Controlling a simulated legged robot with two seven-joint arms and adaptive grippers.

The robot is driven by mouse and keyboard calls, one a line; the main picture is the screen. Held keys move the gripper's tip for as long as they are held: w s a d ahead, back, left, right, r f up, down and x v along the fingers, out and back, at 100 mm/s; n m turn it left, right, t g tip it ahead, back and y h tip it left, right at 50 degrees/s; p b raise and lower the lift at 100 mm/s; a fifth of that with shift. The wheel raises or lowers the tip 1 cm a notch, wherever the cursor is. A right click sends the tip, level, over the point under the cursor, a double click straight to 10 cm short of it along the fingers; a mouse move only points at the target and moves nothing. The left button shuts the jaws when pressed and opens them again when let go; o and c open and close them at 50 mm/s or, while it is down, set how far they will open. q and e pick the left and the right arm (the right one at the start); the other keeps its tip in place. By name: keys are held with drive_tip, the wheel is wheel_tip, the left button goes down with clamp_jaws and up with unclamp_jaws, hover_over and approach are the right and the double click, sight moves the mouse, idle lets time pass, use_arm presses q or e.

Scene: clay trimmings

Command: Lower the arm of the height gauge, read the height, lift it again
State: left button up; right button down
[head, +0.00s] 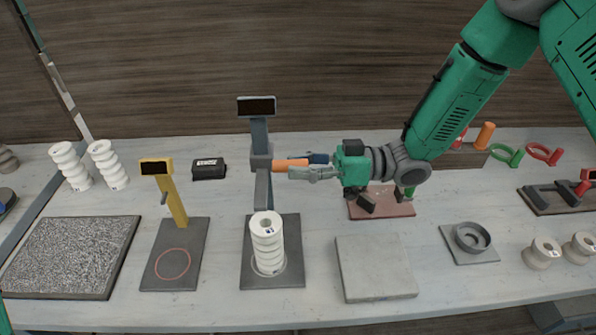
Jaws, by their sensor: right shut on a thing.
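The height gauge (259,133) stands at the middle of the bench, a grey column with a dark display (257,106) on top and a dark base plate (253,275). No figures can be made out on the display. A white ribbed ceramic insulator (267,245) stands upright on the base. The grey slider (261,163) is partway up the column, with an orange handle (290,164) pointing right. My right gripper (309,166) comes in from the right and is shut on that handle. I cannot tell whether the gauge arm touches the insulator's top. My left gripper is out of view.
A yellow gauge (173,200) stands left, beside a speckled plate (70,255). More insulators (106,165) and a black box (208,169) are behind. A grey slab (374,267), a ring on a plate (472,238) and spools (541,252) are right.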

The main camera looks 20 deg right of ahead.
wheel_tip(320, 180, up, 6)
drive_tip(key=shift+f+p, duration=0.25)
drive_tip(key=shift+p, duration=0.9)
drive_tip(key=shift+w+f, duration=0.1)
drive_tip(key=shift+w, duration=0.1)
drive_tip(key=c, duration=1.4)
unclamp_jaws()
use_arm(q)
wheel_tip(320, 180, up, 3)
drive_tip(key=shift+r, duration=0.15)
use_arm(e)
drive_tip(key=shift+o, duration=0.2)
drive_tip(key=shift+s, duration=0.1)
drive_tip(key=shift+f, duration=0.1)
drive_tip(key=shift+d, duration=0.3)
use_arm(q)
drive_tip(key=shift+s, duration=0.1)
use_arm(e)
drive_tip(key=v, duration=1.1)
drive_tip(key=shift+d, duration=0.25)
drive_tip(key=shift+s, duration=0.1)
